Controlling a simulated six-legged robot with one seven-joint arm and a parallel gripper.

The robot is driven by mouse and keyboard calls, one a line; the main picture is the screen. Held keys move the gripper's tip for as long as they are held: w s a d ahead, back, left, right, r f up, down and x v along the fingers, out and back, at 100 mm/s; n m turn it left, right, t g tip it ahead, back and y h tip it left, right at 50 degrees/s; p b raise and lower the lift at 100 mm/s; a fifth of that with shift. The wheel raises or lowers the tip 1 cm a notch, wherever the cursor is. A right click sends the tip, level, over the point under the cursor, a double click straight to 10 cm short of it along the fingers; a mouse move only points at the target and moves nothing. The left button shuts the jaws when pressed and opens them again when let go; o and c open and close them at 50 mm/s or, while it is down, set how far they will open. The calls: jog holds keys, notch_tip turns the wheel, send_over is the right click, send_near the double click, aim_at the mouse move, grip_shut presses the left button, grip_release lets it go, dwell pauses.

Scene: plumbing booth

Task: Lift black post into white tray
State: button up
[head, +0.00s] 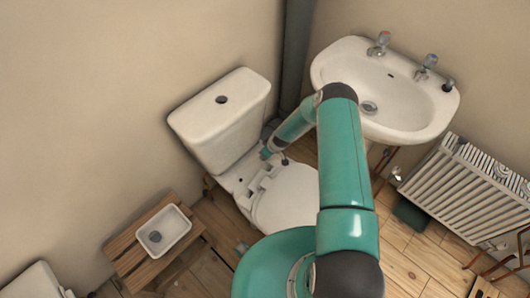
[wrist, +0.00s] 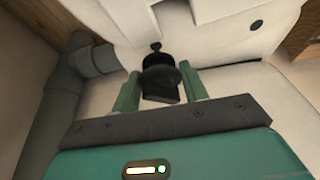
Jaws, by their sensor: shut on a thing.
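The black post (wrist: 160,80) is between the green fingers of my gripper (wrist: 158,90) in the wrist view, and the gripper is shut on it. A small dark knob shows just beyond its top. In the head view my gripper (head: 268,153) is at the back of the toilet, near the seat hinges and below the cistern. I cannot make out the post clearly there. The white tray (head: 181,215) sits on a wooden slatted stand at the lower left, well apart from my gripper. A small grey round spot shows inside the tray.
The toilet cistern (head: 222,118) and the toilet seat (head: 285,200) are close around my gripper. A grey pipe (wrist: 62,110) runs beside it. A basin (head: 385,90) and a radiator (head: 470,185) stand at the right. The wooden stand (head: 150,262) bears the tray.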

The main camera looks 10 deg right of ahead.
jog(key=shift+s+d+r, duration=0.6)
jog(key=shift+s+r, duration=0.3)
jog(key=shift+s+d+r, duration=0.6)
jog(key=shift+s+r, duration=0.3)
jog(key=shift+r, duration=0.15)
